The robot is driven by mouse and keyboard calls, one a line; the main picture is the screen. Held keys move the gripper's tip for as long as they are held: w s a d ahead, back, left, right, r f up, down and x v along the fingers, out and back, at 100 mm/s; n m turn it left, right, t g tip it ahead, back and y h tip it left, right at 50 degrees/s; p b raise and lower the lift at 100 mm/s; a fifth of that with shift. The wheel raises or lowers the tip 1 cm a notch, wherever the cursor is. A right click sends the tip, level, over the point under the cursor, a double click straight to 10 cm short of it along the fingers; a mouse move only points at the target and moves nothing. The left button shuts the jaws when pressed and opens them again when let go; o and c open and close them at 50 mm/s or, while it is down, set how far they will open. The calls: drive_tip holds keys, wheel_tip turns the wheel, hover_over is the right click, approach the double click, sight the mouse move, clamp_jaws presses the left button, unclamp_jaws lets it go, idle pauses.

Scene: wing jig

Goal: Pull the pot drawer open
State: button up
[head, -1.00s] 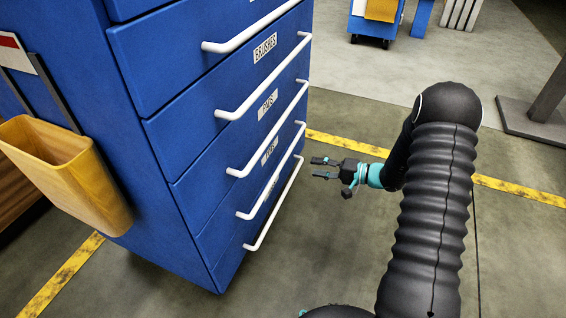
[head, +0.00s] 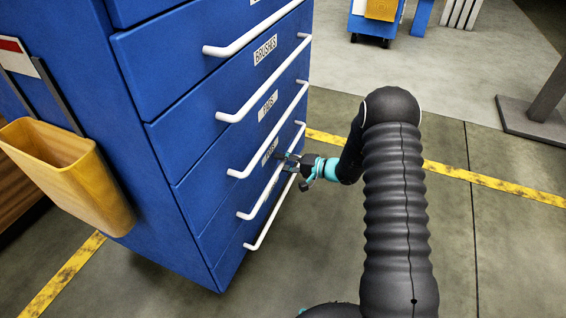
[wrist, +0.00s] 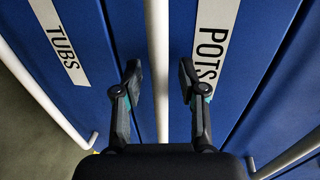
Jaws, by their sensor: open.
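The drawer marked POTS (wrist: 250,45) is closed in a blue cabinet. Its label (wrist: 216,42) is to the right in the wrist view. The drawer's white bar handle (wrist: 161,60) runs up the middle of the wrist view, and the handle also shows in the head view (head: 263,195). My gripper (wrist: 160,75) is open, with one finger on each side of the handle. In the head view my gripper (head: 287,161) is close to the cabinet front, toward the handle's far end. I cannot tell whether the fingers touch the bar.
The TUBS label (wrist: 62,45) marks the neighbouring drawer, with its own white handle (wrist: 38,88). More closed drawers with white handles are above. A yellow bin (head: 72,180) hangs on the cabinet's side.

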clamp_jaws()
